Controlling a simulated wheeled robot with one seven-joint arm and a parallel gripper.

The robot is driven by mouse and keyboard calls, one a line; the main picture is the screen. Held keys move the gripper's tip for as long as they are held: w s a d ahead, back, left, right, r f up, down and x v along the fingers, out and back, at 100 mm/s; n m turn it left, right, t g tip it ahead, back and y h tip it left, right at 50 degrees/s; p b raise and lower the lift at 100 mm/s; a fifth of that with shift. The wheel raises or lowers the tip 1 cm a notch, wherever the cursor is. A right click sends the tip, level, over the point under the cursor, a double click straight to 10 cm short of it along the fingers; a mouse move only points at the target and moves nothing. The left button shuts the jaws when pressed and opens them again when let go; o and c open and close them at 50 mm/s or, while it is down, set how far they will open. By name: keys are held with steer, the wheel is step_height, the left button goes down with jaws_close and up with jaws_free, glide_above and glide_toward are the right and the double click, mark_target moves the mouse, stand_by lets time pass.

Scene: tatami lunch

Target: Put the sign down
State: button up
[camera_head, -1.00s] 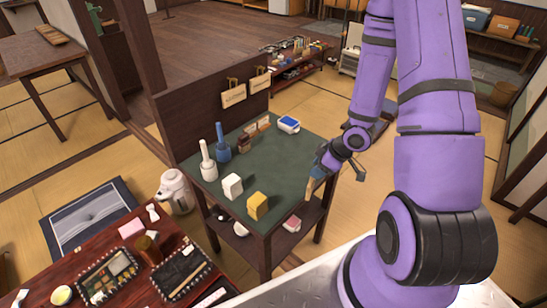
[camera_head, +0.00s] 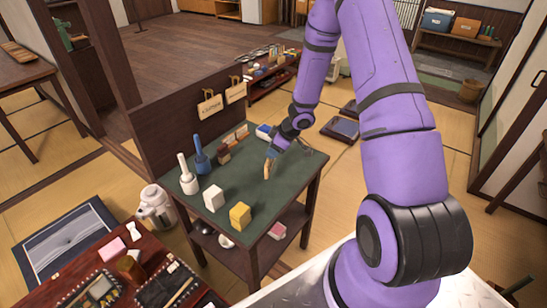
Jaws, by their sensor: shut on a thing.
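My gripper (camera_head: 272,154) is shut on a small thin tan piece (camera_head: 267,170), which looks like the sign seen nearly edge-on. No lettering shows on it, and the jaws and wrist hide its upper part. It hangs over the right part of the green-topped stand (camera_head: 255,187); I cannot tell whether its lower end touches the top. Two tan signs with handles hang on the stand's dark back panel, a left sign (camera_head: 210,107) with lettering and a right sign (camera_head: 236,92).
On the stand are a white stamp (camera_head: 188,177), a blue stamp (camera_head: 201,157), a white block (camera_head: 214,198), a yellow block (camera_head: 240,214), a small wooden rack (camera_head: 232,138) and a blue-and-white box (camera_head: 264,132). The green surface right of the yellow block is clear.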

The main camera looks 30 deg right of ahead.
steer(key=shift+f, duration=1.75)
steer(key=shift+s+f, duration=0.1)
steer(key=o, duration=1.1)
steer(key=shift+o, duration=0.2)
steer(key=s+d+r+m+t+h, duration=0.1)
steer(key=s+r+m+h, duration=0.15)
steer(key=r, duration=0.95)
steer(key=s+d+r+m+t+h, duration=0.1)
steer(key=s+r+h, duration=0.15)
steer(key=r, duration=0.95)
steer(key=s+d+r+m+t+h, duration=0.1)
steer(key=s+d+r+m+h, duration=0.15)
steer(key=r, duration=0.95)
steer(key=s+a+r+m+y, duration=0.1)
steer(key=s+a+r, duration=0.2)
steer(key=s, duration=0.5)
steer(key=s+a+r+m+g+y, duration=0.1)
steer(key=s+a+r, duration=0.2)
steer(key=s+a, duration=0.3)
steer(key=s+a+r+m+g+y, duration=0.1)
steer(key=s+a+r, duration=0.2)
steer(key=s, duration=0.8)
steer(key=shift+a+r, duration=0.4)
steer(key=shift+a, duration=0.65)
